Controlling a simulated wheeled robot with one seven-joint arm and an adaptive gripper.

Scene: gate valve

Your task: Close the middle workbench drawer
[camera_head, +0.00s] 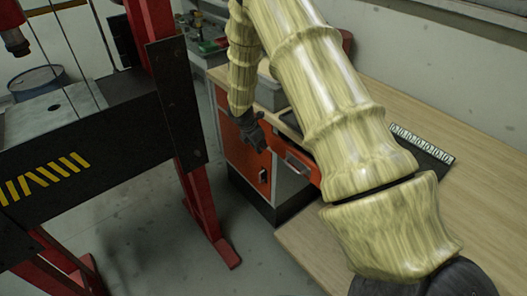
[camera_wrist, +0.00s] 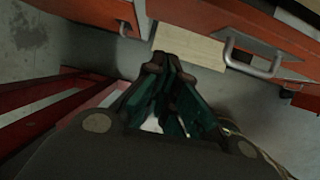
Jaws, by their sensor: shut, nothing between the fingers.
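An orange drawer front with a grey bar handle (camera_head: 297,164) shows under the workbench top (camera_head: 470,205), partly hidden by my arm. In the wrist view, an orange front with a metal handle (camera_wrist: 250,58) lies to the right of the fingertips. I cannot tell for sure whether this is the middle drawer or how far out it stands. My gripper (camera_head: 259,144) is shut and empty, in front of the orange cabinet and left of the handle. Its fingertips also show in the wrist view (camera_wrist: 164,66), apart from the handle.
An orange cabinet door (camera_head: 245,158) with a dark handle stands left of the drawer. A red-framed press (camera_head: 195,190) with a dark beam stands close on the left. A dark tray or case (camera_head: 432,150) lies on the bench. Grey floor is clear between press and bench.

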